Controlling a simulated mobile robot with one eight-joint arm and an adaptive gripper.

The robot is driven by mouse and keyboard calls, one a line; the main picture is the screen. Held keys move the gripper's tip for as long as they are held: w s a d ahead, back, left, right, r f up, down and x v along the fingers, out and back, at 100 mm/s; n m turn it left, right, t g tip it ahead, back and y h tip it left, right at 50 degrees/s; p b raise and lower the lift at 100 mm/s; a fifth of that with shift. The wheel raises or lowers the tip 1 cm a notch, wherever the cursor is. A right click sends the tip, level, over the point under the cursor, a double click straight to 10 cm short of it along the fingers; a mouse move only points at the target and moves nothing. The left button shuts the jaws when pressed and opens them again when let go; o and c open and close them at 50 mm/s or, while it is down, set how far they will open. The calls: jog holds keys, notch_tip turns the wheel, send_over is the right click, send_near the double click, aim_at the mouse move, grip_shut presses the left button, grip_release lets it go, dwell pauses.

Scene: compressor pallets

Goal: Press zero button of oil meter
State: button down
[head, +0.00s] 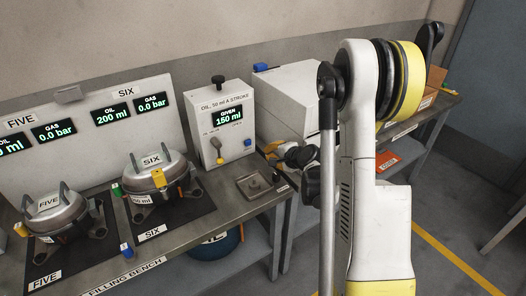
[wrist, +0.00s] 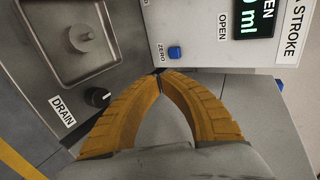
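The oil meter (head: 221,102) is a white box on the bench, with a black knob on top and a display reading "GIVEN 150 ml". Its zero button (wrist: 174,52) is small and blue, beside the label "ZERO" in the wrist view. The button also shows low on the meter's front in the head view (head: 248,143). My gripper (wrist: 160,72) has its two yellow fingers together at the tips, with nothing between them. In the wrist view the tips appear just below and left of the button; contact cannot be told, but they seem apart.
A drain tray (wrist: 84,40) with a black knob and "DRAIN" label lies beside the meter. Compressors FIVE (head: 56,214) and SIX (head: 158,178) stand on dark mats at the left. A white box (head: 290,98) stands behind my gripper. A yellow lever is on the meter's front.

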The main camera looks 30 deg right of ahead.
aim_at(250, 143)
jog(key=b+x, duration=0.2)
jog(key=x, duration=0.7)
jog(key=shift+f, duration=0.1)
jog(key=w, duration=0.2)
jog(key=shift+w+b, duration=0.25)
jog(key=shift+b, duration=0.15)
jog(key=shift+w, duration=0.7)
jog(key=shift+w+a+r+b, duration=0.1)
jog(key=shift+w+b, duration=0.05)
jog(key=shift+w, duration=0.3)
jog(key=shift+w+r+b, duration=0.15)
jog(key=shift+w, duration=0.3)
